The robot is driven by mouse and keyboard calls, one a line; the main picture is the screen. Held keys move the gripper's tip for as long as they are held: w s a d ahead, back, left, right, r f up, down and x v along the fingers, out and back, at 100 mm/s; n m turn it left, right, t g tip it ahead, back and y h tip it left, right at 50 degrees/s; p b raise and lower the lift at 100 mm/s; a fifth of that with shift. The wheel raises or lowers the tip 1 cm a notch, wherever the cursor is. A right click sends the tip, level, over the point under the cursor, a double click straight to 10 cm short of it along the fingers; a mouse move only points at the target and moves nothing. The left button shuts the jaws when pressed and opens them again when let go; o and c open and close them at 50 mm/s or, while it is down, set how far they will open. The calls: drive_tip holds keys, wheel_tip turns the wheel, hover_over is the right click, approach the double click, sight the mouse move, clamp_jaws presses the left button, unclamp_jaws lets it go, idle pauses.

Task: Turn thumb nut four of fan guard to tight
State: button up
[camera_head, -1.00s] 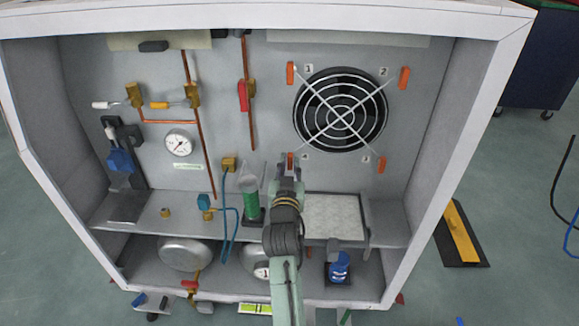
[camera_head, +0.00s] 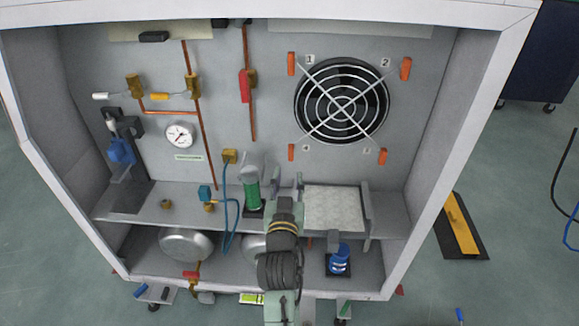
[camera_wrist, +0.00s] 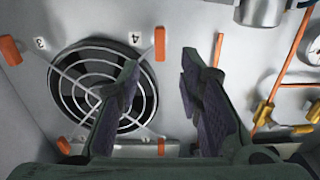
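The fan guard (camera_head: 341,104) is a round white wire grille on the back panel, with an orange thumb nut at each corner. Thumb nut four (camera_head: 291,152) is at its lower left, upright in the picture. In the wrist view thumb nut four (camera_wrist: 159,43) stands beside the label 4, close to the line between the fingertips. My gripper (camera_wrist: 160,63) is open and empty, its two dark fingers spread apart and apparently short of the panel. In the head view my arm rises from below, and its fingers are hard to make out.
Thumb nut three (camera_head: 382,156) is at the lower right corner. A shelf below the fan holds a green cylinder (camera_head: 252,195) and a pale square plate (camera_head: 334,208). Copper pipes with valves and a gauge (camera_head: 180,135) are to the left.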

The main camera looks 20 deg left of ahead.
drive_tip(key=shift+v, duration=1.55)
